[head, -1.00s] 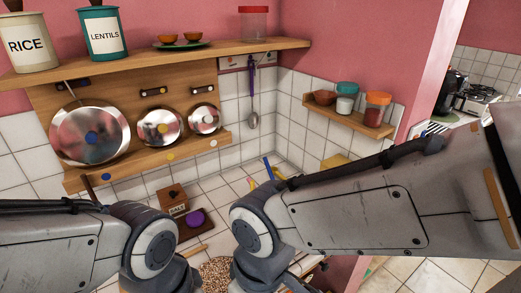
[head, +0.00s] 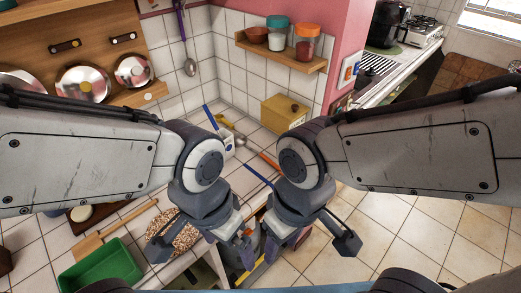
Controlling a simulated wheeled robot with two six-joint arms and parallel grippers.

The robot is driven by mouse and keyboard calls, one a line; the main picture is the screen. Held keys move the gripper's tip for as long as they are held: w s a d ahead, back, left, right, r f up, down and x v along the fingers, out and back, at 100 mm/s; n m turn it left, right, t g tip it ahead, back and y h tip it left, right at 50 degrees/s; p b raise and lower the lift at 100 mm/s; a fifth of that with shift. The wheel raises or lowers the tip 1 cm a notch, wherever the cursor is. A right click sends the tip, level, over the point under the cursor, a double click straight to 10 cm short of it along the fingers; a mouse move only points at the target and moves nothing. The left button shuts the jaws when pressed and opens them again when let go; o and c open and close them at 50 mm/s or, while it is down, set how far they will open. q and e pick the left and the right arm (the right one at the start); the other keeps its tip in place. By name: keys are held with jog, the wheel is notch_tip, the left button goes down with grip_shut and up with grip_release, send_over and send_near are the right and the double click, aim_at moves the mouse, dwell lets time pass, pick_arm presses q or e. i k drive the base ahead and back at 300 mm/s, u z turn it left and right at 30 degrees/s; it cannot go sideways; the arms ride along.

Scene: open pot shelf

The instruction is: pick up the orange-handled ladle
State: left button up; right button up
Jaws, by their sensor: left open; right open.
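An orange handle (head: 267,160) shows on the white tiled counter between my two arms. My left gripper (head: 202,252) is open and points down over the front of the counter, left of and below the orange handle. My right gripper (head: 310,246) is open and points down past the counter's front edge, right of and below it. My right forearm and wrist cover part of the counter behind.
Blue and yellow handles (head: 225,128) lie near a white container left of the orange handle. A yellow box (head: 284,112) stands behind. A green tray (head: 100,268) and speckled round thing (head: 171,235) are at lower left. A purple-handled ladle (head: 188,65) hangs on the wall.

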aim_at(240, 140)
jog(key=z, duration=1.8)
jog(key=i, duration=2.9)
jog(key=u, duration=3.3)
